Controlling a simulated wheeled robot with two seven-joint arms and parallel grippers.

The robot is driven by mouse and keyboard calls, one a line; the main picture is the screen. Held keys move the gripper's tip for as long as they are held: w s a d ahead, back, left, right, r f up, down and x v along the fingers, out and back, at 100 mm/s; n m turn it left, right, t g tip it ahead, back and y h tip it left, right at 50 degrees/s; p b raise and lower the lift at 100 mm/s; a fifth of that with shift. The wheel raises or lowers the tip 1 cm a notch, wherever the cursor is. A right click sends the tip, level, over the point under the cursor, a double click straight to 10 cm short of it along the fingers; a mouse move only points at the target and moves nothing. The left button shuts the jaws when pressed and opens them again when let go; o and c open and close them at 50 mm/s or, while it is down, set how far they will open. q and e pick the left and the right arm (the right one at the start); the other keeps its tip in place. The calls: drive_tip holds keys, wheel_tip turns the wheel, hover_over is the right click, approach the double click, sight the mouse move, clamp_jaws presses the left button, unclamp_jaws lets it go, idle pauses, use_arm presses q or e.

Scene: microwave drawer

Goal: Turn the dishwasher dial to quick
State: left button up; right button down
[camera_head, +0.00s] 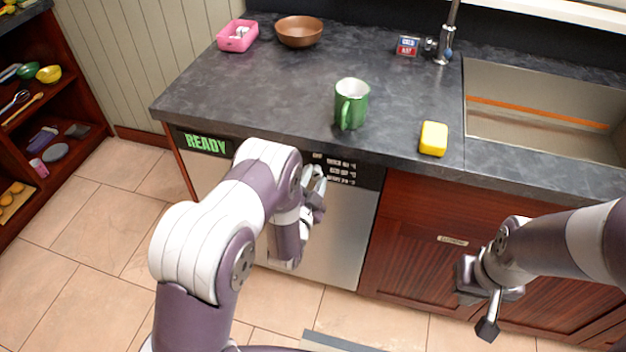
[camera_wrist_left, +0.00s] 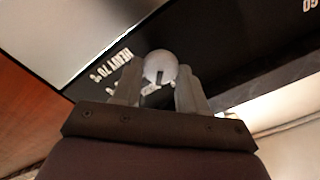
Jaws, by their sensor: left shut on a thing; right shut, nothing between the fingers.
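The dishwasher (camera_head: 345,225) has a steel front and a black control strip, with a green READY display (camera_head: 205,143) at its left. A round light-grey dial (camera_wrist_left: 160,64) with a dark slot mark shows in the left wrist view; the mark points toward the bottom of that view. My left gripper (camera_wrist_left: 159,78) is shut on the dial, one finger on each side. In the head view my left gripper (camera_head: 313,182) is at the strip and hides the dial. White labels (camera_head: 340,170) stand beside it; the wrist view shows "HEAVY 70". My right gripper (camera_head: 488,325) is shut and empty before the cabinet.
On the dark counter (camera_head: 240,95) stand a green mug (camera_head: 351,104), a yellow sponge (camera_head: 433,138), a brown bowl (camera_head: 299,31) and a pink container (camera_head: 237,36). A sink (camera_head: 540,110) is at the right. Open shelves (camera_head: 45,130) stand at the left. The tiled floor between is clear.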

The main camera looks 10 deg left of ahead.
use_arm(q)
drive_tip(key=o, duration=1)
drive_tip(key=shift+s, duration=0.1)
drive_tip(key=s, duration=1.2)
drive_tip(key=shift+s+a, duration=0.2)
drive_tip(key=shift+s, duration=0.1)
